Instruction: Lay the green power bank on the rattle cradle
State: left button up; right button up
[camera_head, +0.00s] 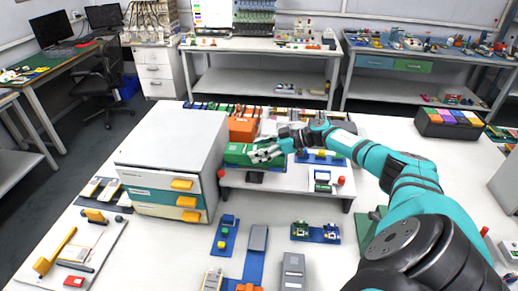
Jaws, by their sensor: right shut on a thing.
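A green block (238,154), which looks like the green power bank, is at the left end of a low white raised shelf (286,183), beside the cabinet. My right gripper (262,154) reaches in from the right and is shut on its right end. The fingers cover part of the block, and I cannot tell whether it touches the shelf. A blue holder (322,158) lies on the shelf just right of the gripper. I cannot tell which fixture is the rattle cradle. My left gripper is not in view.
A white cabinet (172,150) with yellow handles stands close to the left. An orange box (243,127) is behind the green block. A small frame (322,180) and a red-topped post (341,181) are at the shelf's front. Blue fixtures (315,233) lie nearer me, with bare table between.

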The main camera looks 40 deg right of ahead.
jog(key=shift+f, duration=0.15)
jog(key=o, duration=1.6)
jog(key=v, duration=1.2)
